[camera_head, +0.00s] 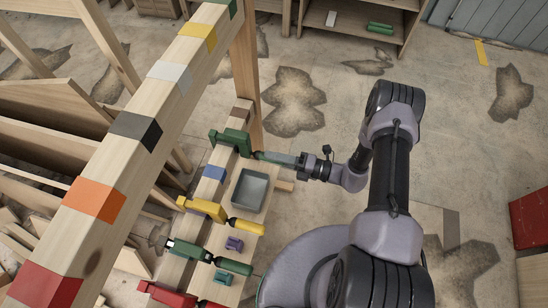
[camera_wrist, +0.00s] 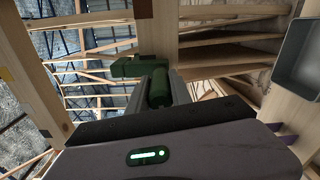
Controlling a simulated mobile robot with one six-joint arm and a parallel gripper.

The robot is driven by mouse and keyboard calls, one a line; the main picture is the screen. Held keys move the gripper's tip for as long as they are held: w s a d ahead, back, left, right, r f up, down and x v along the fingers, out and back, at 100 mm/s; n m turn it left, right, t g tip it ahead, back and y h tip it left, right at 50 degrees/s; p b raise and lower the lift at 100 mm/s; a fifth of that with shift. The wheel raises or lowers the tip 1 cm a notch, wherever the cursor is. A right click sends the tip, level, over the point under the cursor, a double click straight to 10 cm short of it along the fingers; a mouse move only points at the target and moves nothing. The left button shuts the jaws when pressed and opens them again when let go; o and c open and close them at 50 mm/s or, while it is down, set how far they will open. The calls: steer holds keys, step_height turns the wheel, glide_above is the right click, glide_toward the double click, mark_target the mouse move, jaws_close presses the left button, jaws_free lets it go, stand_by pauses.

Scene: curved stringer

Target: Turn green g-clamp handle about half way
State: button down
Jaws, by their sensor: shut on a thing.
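The green g-clamp (camera_head: 232,137) sits at the far end of the wooden workbench in the head view, its handle pointing right toward my arm. In the wrist view its green body (camera_wrist: 128,67) is ahead and its dark green handle (camera_wrist: 159,88) lies between my two grey fingers. My gripper (camera_head: 274,157) reaches in from the right and is shut on this handle. In the head view the fingers hide most of the handle. A second clamp with a dark green handle (camera_head: 233,266) lies nearer, apart from my gripper.
A grey tray (camera_head: 236,187) is on the bench just below the clamp. A yellow clamp (camera_head: 208,210), a red clamp (camera_head: 168,295) and small purple (camera_head: 234,243) and teal (camera_head: 223,278) pieces are nearer. A long colour-banded beam (camera_head: 120,155) runs along the left.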

steer(key=shift+m, duration=0.8)
steer(key=c, duration=1.1)
jaws_free()
steer(key=shift+c, duration=0.2)
steer(key=p+v, duration=0.3)
steer(key=v, duration=1.4)
steer(key=shift+d, duration=0.25)
steer(key=shift+r, duration=0.1)
